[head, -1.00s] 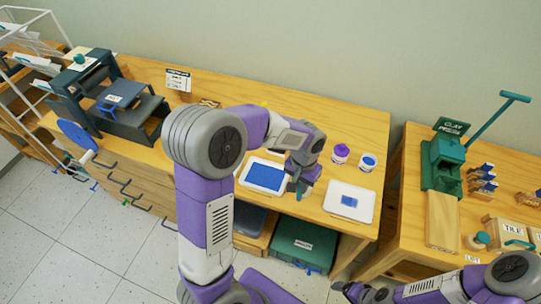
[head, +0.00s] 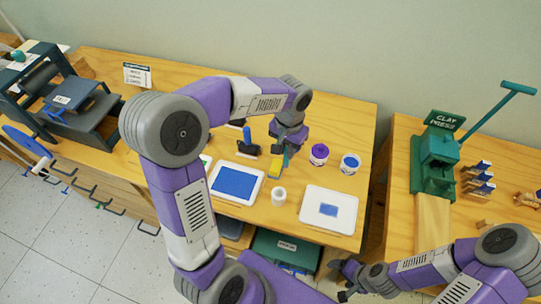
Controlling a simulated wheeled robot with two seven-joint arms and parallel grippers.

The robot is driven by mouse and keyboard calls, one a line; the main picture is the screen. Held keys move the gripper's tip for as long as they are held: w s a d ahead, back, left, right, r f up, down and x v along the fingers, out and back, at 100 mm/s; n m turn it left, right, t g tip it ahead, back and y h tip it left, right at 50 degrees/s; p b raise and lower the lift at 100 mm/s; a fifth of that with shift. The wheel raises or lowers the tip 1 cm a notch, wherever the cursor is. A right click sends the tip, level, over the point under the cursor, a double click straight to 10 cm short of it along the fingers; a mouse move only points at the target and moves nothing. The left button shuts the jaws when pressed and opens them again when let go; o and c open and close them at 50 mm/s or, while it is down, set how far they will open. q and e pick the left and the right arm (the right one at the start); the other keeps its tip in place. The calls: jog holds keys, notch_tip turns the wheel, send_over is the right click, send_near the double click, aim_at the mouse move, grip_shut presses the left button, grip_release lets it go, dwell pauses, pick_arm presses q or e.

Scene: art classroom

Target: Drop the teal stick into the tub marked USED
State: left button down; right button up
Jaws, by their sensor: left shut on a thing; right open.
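My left gripper (head: 287,149) is shut on the teal stick (head: 286,159), which points down and shows only in part below the fingers. My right gripper (head: 343,282) is open and empty at the lower edge, in front of the table.
A tray with a blue slab (head: 256,167) and a tray with a small blue patch (head: 350,215) lie at the table's front. A yellow block (head: 274,168) and a dark blue-handled tool (head: 247,146) lie near the gripper. A green clay press (head: 434,165) stands on the right table.

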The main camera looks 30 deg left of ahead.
aim_at(285, 167)
pick_arm(q)
jog(key=shift+s+f, duration=0.2)
jog(key=shift+f, duration=0.85)
notch_tip(285, 167, down, 5)
jog(key=shift+w+r+b, duration=0.1)
jog(key=shift+b, duration=0.8)
jog(key=shift+f, duration=0.2)
jog(key=c, duration=1)
grip_release()
jog(key=shift+c, duration=0.2)
jog(key=shift+r, duration=0.1)
